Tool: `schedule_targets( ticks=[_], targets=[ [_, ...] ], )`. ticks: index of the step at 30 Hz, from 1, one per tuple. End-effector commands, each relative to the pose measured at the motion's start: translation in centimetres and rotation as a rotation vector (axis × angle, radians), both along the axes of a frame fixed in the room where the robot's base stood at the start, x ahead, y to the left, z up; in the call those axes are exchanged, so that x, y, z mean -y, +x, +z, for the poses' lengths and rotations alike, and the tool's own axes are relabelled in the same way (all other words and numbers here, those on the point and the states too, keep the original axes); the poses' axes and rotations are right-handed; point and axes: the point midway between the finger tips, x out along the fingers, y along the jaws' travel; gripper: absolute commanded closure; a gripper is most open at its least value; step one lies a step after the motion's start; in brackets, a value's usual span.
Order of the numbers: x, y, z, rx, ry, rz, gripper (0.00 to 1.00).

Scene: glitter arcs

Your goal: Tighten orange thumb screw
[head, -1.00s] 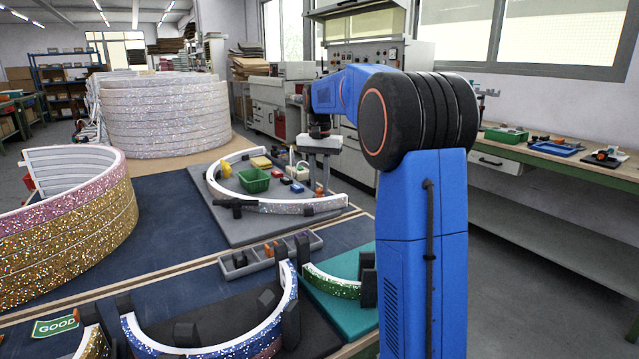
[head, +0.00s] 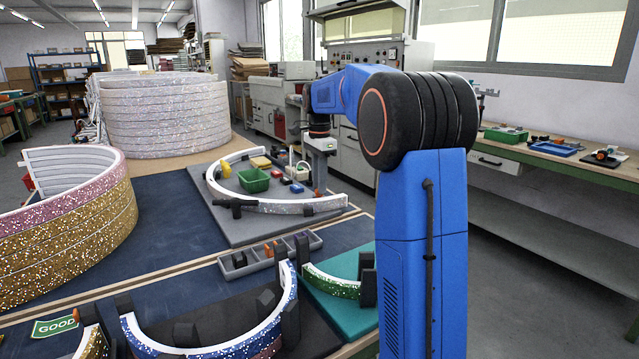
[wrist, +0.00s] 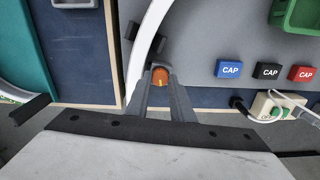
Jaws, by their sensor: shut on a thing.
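The orange thumb screw (wrist: 160,77) shows in the wrist view between my grey fingertips, with a small yellow mark on it. My gripper (wrist: 161,72) is shut on it from above. The screw sits beside the white arc (wrist: 151,40), which runs past the fingers on the grey board (wrist: 205,32). In the head view my gripper (head: 320,186) points down at the right end of the glittery white arc (head: 290,207). The screw is too small and covered to make out clearly there.
Blue (wrist: 229,69), black (wrist: 268,71) and red (wrist: 302,73) CAP blocks lie right of my gripper. A green bin (head: 254,180) stands inside the arc. A black clamp (wrist: 132,30) is at the arc. A grey divided tray (head: 236,268) lies nearer on the table.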

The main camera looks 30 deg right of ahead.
Motion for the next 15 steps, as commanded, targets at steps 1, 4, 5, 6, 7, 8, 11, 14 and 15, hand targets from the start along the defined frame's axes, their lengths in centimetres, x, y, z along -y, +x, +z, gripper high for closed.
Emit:
schedule_targets(
  ticks=[1,4,5,6,7,8,11,14,15],
  targets=[
    [-0.06,0.11,0.27,0.007,-0.001,-0.020,1.00],
    [-0.07,0.11,0.27,0.007,-0.001,-0.057,1.00],
    [-0.07,0.11,0.27,0.007,-0.001,-0.066,1.00],
    [-0.07,0.11,0.27,0.007,-0.001,-0.075,1.00],
    [-0.07,0.12,0.27,0.007,-0.001,-0.082,1.00],
    [-0.07,0.12,0.27,0.007,-0.001,-0.088,1.00],
    [-0.07,0.12,0.27,0.007,-0.001,-0.100,1.00],
    [-0.08,0.13,0.27,0.007,0.000,-0.105,1.00],
    [-0.08,0.13,0.27,0.007,0.000,-0.106,1.00]
  ],
)
